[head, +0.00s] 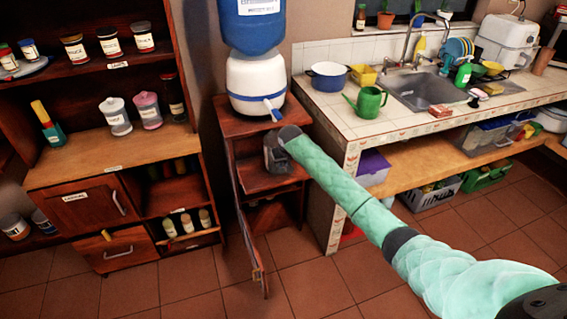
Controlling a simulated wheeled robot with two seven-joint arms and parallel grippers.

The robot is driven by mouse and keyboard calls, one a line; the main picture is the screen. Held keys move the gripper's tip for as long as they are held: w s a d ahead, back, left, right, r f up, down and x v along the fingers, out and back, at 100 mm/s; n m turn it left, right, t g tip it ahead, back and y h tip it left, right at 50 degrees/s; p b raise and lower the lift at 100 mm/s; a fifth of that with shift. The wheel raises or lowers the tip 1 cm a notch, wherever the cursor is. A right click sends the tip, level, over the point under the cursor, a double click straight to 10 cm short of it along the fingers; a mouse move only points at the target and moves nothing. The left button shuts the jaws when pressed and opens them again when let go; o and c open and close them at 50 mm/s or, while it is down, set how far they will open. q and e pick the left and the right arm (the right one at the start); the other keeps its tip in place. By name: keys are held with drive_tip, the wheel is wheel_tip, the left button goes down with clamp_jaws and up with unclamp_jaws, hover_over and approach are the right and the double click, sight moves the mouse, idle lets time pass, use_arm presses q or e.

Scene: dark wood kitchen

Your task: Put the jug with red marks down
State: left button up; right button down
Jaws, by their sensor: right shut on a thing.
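My right gripper (273,161) is at the open wooden cabinet (236,128) under the water dispenser, at the level of its inner shelf. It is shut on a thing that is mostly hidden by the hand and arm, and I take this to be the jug. I cannot make out its red marks, nor whether it touches the shelf. My left gripper is not in view.
The cabinet door (250,232) hangs open towards me. The water dispenser (256,82) stands on the cabinet top. A green watering can (368,102) and a blue pot (328,78) stand on the tiled counter at right. Wooden shelves with jars fill the left.

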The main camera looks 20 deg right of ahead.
drive_tip(key=c, duration=1.5)
unclamp_jaws()
